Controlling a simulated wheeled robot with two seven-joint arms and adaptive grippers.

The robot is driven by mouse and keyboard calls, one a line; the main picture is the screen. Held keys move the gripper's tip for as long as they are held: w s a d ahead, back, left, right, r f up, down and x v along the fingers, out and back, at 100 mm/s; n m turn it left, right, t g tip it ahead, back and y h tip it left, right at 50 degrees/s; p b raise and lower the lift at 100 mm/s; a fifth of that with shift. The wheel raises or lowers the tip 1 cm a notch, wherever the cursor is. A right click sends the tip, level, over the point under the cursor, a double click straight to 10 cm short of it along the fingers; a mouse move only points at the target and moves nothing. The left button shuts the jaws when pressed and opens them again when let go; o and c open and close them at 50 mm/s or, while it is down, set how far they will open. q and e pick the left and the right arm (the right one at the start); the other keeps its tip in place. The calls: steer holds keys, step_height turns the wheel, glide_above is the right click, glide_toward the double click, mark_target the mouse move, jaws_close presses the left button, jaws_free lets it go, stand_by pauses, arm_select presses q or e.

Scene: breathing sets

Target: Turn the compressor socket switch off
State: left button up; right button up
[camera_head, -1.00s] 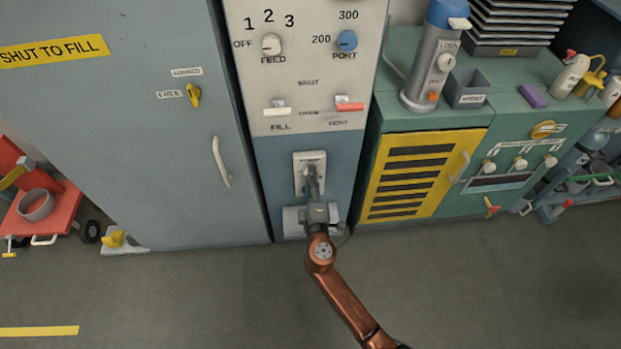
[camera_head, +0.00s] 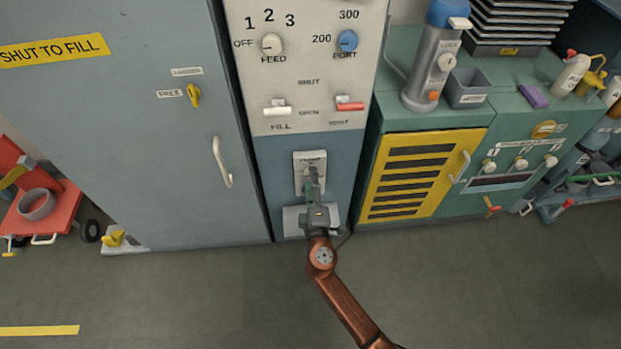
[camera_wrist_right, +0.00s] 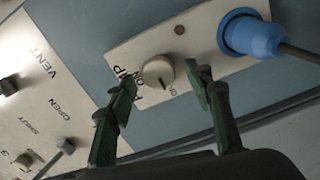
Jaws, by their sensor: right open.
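The socket switch is a round pale knob (camera_wrist_right: 158,72) with a dark mark, on a light plate (camera_wrist_right: 120,50) in the right wrist view. Small lettering beside it includes ON, partly behind a finger. My right gripper (camera_wrist_right: 162,88) is open, its two green fingers on either side of the knob. I cannot tell whether they touch it. A blue plug (camera_wrist_right: 252,35) with a dark cord sits on the same plate. In the head view my right gripper (camera_head: 312,180) is in front of the pale socket plate (camera_head: 310,157) and hides the knob. My left gripper is not in view.
Above the socket is a control panel (camera_head: 310,100) with feed and port knobs and fill and vent levers. A grey-blue cabinet (camera_head: 130,130) with a handle stands left. A yellow louvred door (camera_head: 378,190) stands right. The floor (camera_head: 200,300) in front is clear.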

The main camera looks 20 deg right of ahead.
steer(key=v, duration=1)
steer(key=shift+s, duration=0.35)
